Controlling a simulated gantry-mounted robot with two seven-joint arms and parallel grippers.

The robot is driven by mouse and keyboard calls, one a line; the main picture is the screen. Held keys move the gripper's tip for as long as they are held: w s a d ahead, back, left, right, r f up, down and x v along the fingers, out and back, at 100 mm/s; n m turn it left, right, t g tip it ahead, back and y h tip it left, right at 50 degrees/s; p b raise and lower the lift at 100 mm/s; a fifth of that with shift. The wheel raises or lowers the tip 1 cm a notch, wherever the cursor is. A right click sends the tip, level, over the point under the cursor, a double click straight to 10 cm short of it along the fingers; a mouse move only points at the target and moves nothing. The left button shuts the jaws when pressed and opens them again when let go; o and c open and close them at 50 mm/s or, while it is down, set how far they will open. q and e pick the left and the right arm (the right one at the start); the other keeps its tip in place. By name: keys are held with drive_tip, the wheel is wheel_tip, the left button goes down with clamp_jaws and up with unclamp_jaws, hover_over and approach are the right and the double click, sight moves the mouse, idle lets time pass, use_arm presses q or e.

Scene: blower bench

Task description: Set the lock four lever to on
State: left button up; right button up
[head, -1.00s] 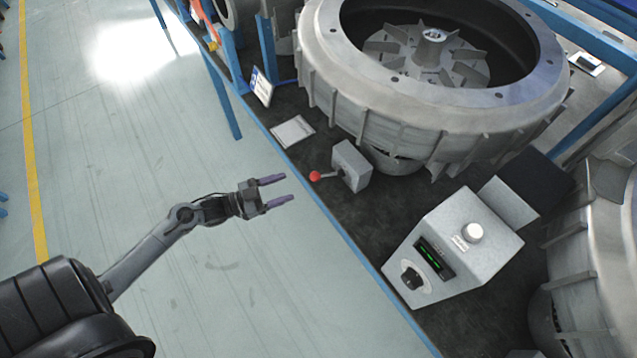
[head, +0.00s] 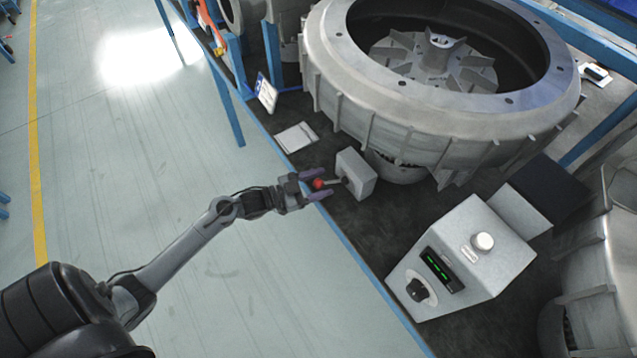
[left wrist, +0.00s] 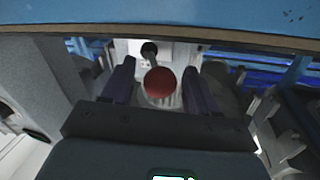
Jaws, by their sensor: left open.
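The lever has a red ball knob (head: 319,184) on a short stem that comes out of a small grey box (head: 355,174) on the bench. My left gripper (head: 316,184) is open, with its purple fingers on either side of the red knob. In the left wrist view the red knob (left wrist: 159,82) sits between the two open fingers (left wrist: 158,88), with gaps on both sides. The stem runs from the knob to a dark pivot (left wrist: 149,50) on the box face. I cannot read any on or off marking. My right gripper is not in view.
A large grey blower housing (head: 400,105) stands just behind the lever box. A grey control box (head: 460,260) with a knob and green display stands to the right. A flat pale plate (head: 296,137) lies to the left. The blue bench edge (head: 350,250) runs below the gripper.

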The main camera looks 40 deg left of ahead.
use_arm(q)
clamp_jaws()
idle(0.3)
